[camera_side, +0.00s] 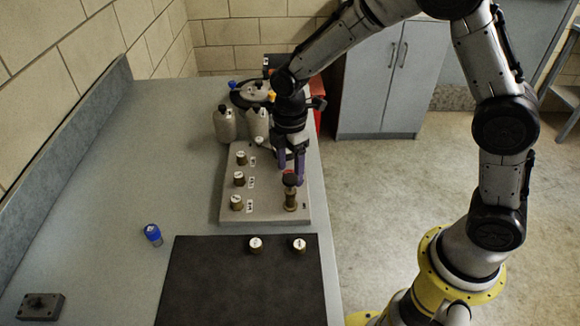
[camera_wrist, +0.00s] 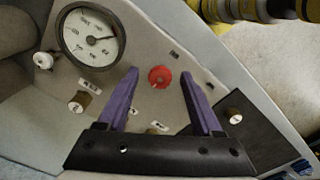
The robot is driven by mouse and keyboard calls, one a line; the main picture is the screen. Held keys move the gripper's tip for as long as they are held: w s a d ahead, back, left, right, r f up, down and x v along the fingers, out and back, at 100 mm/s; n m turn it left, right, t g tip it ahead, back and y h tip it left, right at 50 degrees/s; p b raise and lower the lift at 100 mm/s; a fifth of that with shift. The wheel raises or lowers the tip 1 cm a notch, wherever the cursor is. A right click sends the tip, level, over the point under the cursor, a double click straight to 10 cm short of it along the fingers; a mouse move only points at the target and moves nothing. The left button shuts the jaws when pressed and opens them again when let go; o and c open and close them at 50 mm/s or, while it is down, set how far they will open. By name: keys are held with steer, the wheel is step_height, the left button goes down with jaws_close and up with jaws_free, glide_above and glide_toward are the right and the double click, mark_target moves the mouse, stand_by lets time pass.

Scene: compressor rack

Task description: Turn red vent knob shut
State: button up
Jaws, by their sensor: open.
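The red vent knob (camera_wrist: 160,77) shows as a round, lobed red cap in the wrist view. In the side view the knob (camera_side: 291,180) looks dark red and sits on an upright brass stem at the right of the grey panel (camera_side: 268,211). My gripper (camera_side: 291,164) points down just above it, with purple fingers. In the wrist view my gripper (camera_wrist: 159,74) is open, one finger on each side of the knob, with visible gaps and no clear contact. How far the fingertips reach down beside the knob is hard to tell.
A round dial gauge (camera_wrist: 90,37) rises close to the left finger. Several white-topped brass fittings (camera_side: 239,179) line the panel's left side. A black mat (camera_side: 240,285) holds two more fittings. A blue-capped item (camera_side: 152,234) and grey bottles (camera_side: 224,124) stand on the bench.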

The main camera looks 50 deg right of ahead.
jaws_close()
stand_by(0.4)
steer(key=shift+m, duration=0.3)
steer(key=m, duration=1.1)
steer(key=shift+a+m, duration=0.1)
steer(key=shift+m, duration=0.3)
steer(key=m, duration=0.5)
steer(key=shift+m, duration=0.3)
steer(key=m, duration=0.5)
steer(key=shift+m, duration=0.4)
